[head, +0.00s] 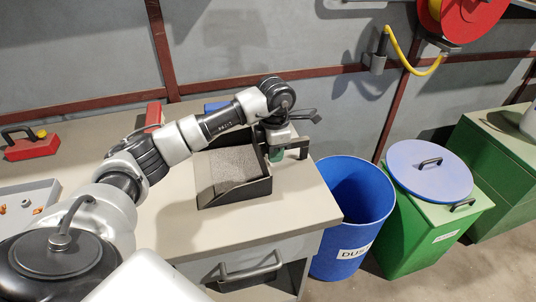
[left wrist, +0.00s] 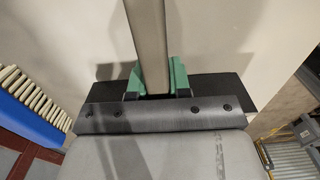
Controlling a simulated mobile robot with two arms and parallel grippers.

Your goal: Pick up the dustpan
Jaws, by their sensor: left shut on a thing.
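The dustpan (head: 235,171), a dark open-fronted pan with a speckled grey floor and black side walls, appears to rest on the workbench. My left gripper (head: 276,155) is at its right rear side, pointing down. In the left wrist view, the green finger pads of my left gripper (left wrist: 157,80) are shut on a straight greyish bar (left wrist: 147,35), which appears to be the dustpan's handle. In the head view the gripper hides most of that handle. My right gripper is in neither view.
The workbench (head: 300,210) has free room in front of the pan. A blue brush (left wrist: 32,106) lies behind it. A blue bin (head: 325,225) and a green bin (head: 410,240) stand at right.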

